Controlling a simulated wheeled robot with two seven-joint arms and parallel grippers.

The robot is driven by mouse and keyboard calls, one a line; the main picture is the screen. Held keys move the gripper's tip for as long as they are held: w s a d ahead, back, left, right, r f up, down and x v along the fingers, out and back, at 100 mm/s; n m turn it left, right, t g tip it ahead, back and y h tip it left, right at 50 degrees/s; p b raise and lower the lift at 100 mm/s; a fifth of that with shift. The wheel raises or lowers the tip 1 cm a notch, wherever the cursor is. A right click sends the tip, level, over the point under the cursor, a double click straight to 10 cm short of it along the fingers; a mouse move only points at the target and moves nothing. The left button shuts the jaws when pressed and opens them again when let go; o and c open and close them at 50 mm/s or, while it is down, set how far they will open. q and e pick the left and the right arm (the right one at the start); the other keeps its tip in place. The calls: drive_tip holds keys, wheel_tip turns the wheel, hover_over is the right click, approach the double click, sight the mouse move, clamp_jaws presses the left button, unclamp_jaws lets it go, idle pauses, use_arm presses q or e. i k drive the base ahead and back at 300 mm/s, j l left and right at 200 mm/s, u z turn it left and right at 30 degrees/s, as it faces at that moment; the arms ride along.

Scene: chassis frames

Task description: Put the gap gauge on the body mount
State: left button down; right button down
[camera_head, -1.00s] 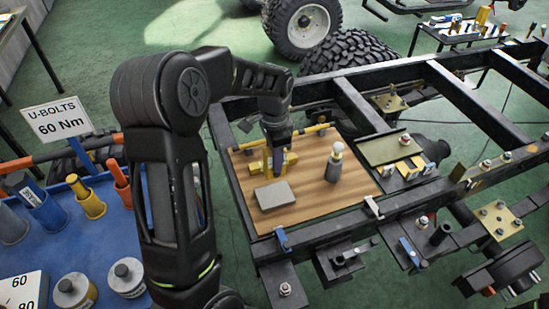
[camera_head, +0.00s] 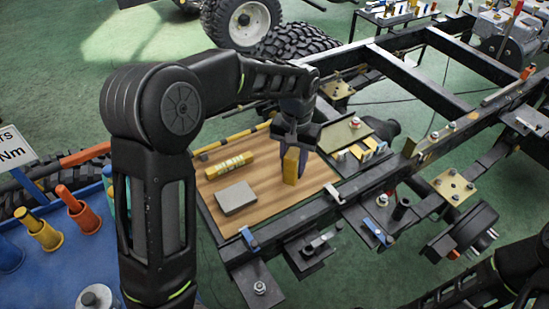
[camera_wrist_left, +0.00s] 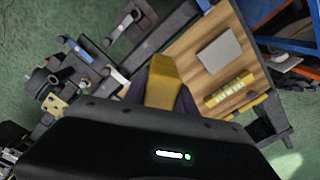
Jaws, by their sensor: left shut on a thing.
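My left gripper (camera_head: 291,150) is shut on a yellow block, which I take to be the gap gauge (camera_head: 291,167). It hangs upright over the right part of the wooden board (camera_head: 262,205). In the left wrist view the gauge (camera_wrist_left: 164,78) sits between the dark fingers, with the board (camera_wrist_left: 183,62) beyond it. I cannot tell for sure which fitting is the body mount; bolted brackets sit along the frame, one a yellow plate (camera_head: 454,187). A dark part of my right arm shows at lower right; its gripper is not clear.
A grey block (camera_head: 236,198) and a striped yellow bar (camera_head: 229,165) lie on the board. Black chassis rails (camera_head: 375,180) run along its right side, with clamps and small brackets. A blue tray (camera_head: 75,240) with tools is at lower left.

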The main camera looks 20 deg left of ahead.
sight(331, 137)
drive_tip(key=i+l+z, duration=0.1)
drive_tip(key=i+l, duration=0.15)
drive_tip(key=i, duration=0.15)
drive_tip(key=i+l, duration=0.2)
drive_tip(key=i, duration=0.15)
drive_tip(key=i+l+z, duration=0.15)
drive_tip(key=i, duration=0.25)
drive_tip(key=l, duration=0.1)
